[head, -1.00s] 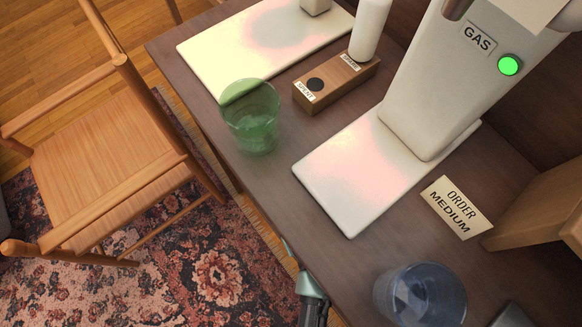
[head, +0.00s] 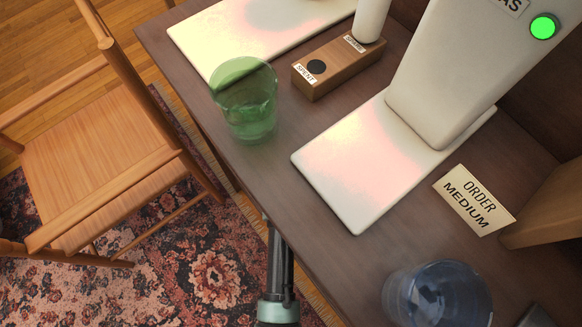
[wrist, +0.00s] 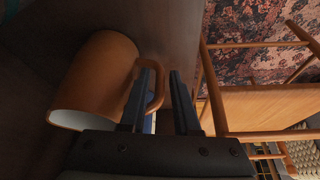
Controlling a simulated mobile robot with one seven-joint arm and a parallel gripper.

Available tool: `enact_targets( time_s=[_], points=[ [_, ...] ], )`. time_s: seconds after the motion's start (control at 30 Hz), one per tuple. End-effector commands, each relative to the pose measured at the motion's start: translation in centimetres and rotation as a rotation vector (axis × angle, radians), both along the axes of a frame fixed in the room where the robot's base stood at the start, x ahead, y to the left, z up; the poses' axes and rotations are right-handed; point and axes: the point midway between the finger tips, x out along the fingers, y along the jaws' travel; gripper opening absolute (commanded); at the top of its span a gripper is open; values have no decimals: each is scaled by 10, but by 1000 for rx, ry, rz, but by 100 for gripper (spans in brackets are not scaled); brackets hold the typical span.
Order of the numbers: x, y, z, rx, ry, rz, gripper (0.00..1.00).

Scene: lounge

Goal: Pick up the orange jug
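The orange jug (wrist: 98,78) shows only in the wrist view, left of my fingers. Its body lies slanted in the picture, with the pale open rim at the lower left. Its loop handle (wrist: 158,88) points right, toward my gripper. My gripper (wrist: 160,75) is open, with a gap between its two dark fingers. The outer bar of the handle appears in that gap, and the left finger overlaps the jug's handle side. I cannot tell whether either finger touches it. In the head view, a dark part of my arm end rises beside the table's front edge; the jug is not visible there.
On the table (head: 262,182) stand a green glass (head: 245,105), a blue glass (head: 440,295), white slabs, a wooden block (head: 337,68), a white GAS unit (head: 450,75) and an ORDER MEDIUM card (head: 474,200). A wooden chair (head: 95,150) stands left, on a patterned rug.

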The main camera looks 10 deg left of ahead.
Motion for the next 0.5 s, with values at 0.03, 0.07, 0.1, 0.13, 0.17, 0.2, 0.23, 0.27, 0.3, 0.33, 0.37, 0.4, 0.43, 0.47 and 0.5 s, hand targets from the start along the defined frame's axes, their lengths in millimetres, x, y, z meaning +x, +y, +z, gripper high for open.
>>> enact_targets(
  time_s=[0.03, 0.07, 0.1, 0.13, 0.17, 0.2, 0.23, 0.27, 0.3, 0.33, 0.37, 0.4, 0.43, 0.47, 0.5],
  points=[
    [2, 1, -6, 0, 0, 1, 30],
    [2, 2, -8, 0, 0, 0, 30],
    [3, 2, -8, 0, 0, 0, 30],
    [3, 2, -8, 1, -1, 0, 30],
    [3, 2, -8, 0, -1, 0, 30],
    [3, 2, -8, 0, -1, 0, 30],
    [3, 2, -8, 0, -1, 0, 30],
    [3, 2, -8, 0, -1, 0, 30],
    [3, 2, -8, 0, -1, 0, 30],
    [3, 2, -8, 0, -1, 0, 30],
    [3, 2, -8, 0, -1, 0, 25],
    [3, 2, -8, 0, -1, 0, 18],
    [3, 2, -8, 0, -1, 0, 12],
    [3, 2, -8, 0, -1, 0, 7],
    [3, 2, -8, 0, -1, 0, 0]
  ],
)
